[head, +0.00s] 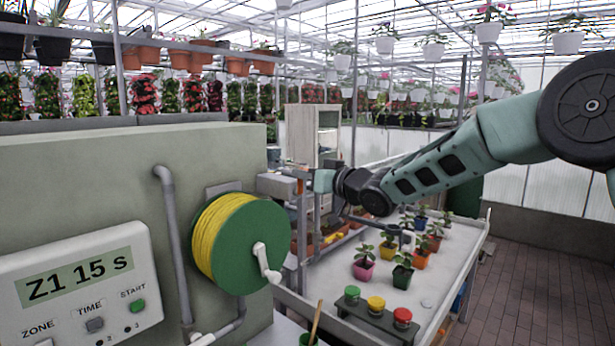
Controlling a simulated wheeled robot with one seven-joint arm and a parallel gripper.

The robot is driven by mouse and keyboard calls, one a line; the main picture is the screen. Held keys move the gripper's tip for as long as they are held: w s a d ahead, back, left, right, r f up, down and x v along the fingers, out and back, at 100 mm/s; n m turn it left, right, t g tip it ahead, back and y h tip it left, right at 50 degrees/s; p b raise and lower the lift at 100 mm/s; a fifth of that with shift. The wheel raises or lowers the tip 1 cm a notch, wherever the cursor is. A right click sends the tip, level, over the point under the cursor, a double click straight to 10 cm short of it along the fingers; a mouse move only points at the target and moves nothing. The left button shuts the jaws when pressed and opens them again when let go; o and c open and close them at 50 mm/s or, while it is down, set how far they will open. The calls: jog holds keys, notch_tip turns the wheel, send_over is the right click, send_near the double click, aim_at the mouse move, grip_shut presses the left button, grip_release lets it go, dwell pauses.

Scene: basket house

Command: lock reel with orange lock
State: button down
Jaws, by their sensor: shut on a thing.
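The reel (232,243) is a green-flanged drum wound with yellow hose, mounted on the front of the grey-green wall block at lower left. A white crank handle (266,263) sticks out from its green face. I cannot pick out an orange lock for certain.
A control box (75,287) reading "Z1 15 s" is at lower left, with a grey pipe (171,240) beside the reel. A white bench (440,290) holds several potted plants and a rack (378,322) of green, yellow and red-topped jars. The tiled floor (540,290) at right is clear.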

aim_at(296, 188)
jog(key=n+b, duration=0.1)
jog(key=b, duration=0.2)
jog(key=s+a+f+n+b, duration=0.1)
jog(key=n+b, duration=0.3)
jog(key=b, duration=0.1)
jog(key=shift+s+a+f+b, duration=0.15)
jog(key=shift+s+a+b, duration=0.05)
jog(key=shift+s+b, duration=0.15)
jog(key=n+b, duration=0.2)
jog(key=s+f+n+b, duration=0.1)
jog(key=n+b, duration=0.1)
jog(key=a+n+b, duration=0.1)
jog(key=b, duration=0.2)
jog(key=shift+s+f+n+y, duration=0.2)
jog(key=shift+n+y, duration=0.2)
jog(key=n+b, duration=0.1)
jog(key=f+n+b, duration=0.1)
jog(key=n+b, duration=0.1)
jog(key=shift+s+a+f+n+b, duration=0.15)
jog(key=shift+s+a+n+b, duration=0.15)
jog(key=shift+n, duration=0.1)
jog(key=shift+f+n+y+b, duration=0.15)
jog(key=shift+f+n+b, duration=0.15)
jog(key=shift+n+b, duration=0.55)
jog(key=shift+f+n+y+b, duration=0.15)
jog(key=shift+f+n+b, duration=0.15)
jog(key=shift+n+b, duration=0.55)
jog(key=shift+n, duration=0.4)
